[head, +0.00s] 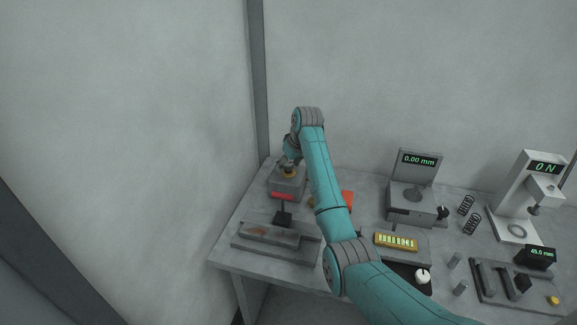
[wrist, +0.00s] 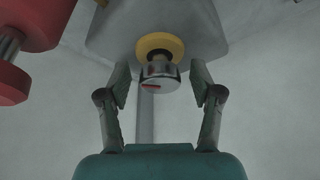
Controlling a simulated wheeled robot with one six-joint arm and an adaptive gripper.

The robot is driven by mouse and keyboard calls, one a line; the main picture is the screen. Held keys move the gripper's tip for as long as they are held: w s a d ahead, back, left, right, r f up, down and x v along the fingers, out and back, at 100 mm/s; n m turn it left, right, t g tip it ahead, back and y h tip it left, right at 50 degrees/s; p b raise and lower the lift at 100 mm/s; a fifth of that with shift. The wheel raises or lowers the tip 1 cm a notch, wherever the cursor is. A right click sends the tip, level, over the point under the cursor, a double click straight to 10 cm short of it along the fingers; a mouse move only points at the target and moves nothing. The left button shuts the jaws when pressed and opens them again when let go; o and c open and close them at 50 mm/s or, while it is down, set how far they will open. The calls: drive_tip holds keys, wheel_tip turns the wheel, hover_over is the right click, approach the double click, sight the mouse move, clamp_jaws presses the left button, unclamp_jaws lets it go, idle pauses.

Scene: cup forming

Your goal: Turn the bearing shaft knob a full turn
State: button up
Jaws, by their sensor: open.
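The bearing shaft knob (wrist: 158,72) is a short silver cylinder with a red mark on its face. It sticks out from a yellow ring (wrist: 160,44) on a grey housing (wrist: 205,25) in the wrist view. My gripper (wrist: 160,82) is open, with one finger on each side of the knob and a visible gap at both sides. The knob itself is hidden there by my gripper.
A red cylindrical part (wrist: 28,25) is close at upper left in the wrist view. A grey tray (head: 270,243) lies in front of the block, and an orange object (head: 347,198) is partly behind my arm. Gauge stands (head: 415,175) and small tools fill the right.

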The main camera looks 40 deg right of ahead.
drive_tip(key=shift+w+f, duration=0.1)
drive_tip(key=shift+f, duration=0.2)
drive_tip(key=c, duration=1.1)
drive_tip(key=shift+c, duration=0.2)
drive_tip(key=shift+n, duration=0.3)
drive_tip(key=n+y, duration=0.1)
drive_tip(key=n, duration=0.1)
drive_tip(key=n+y, duration=0.1)
drive_tip(key=n, duration=0.2)
drive_tip(key=shift+g, duration=0.3)
drive_tip(key=n, duration=0.2)
drive_tip(key=n+g+y, duration=0.1)
drive_tip(key=n, duration=0.2)
drive_tip(key=shift+y, duration=0.3)
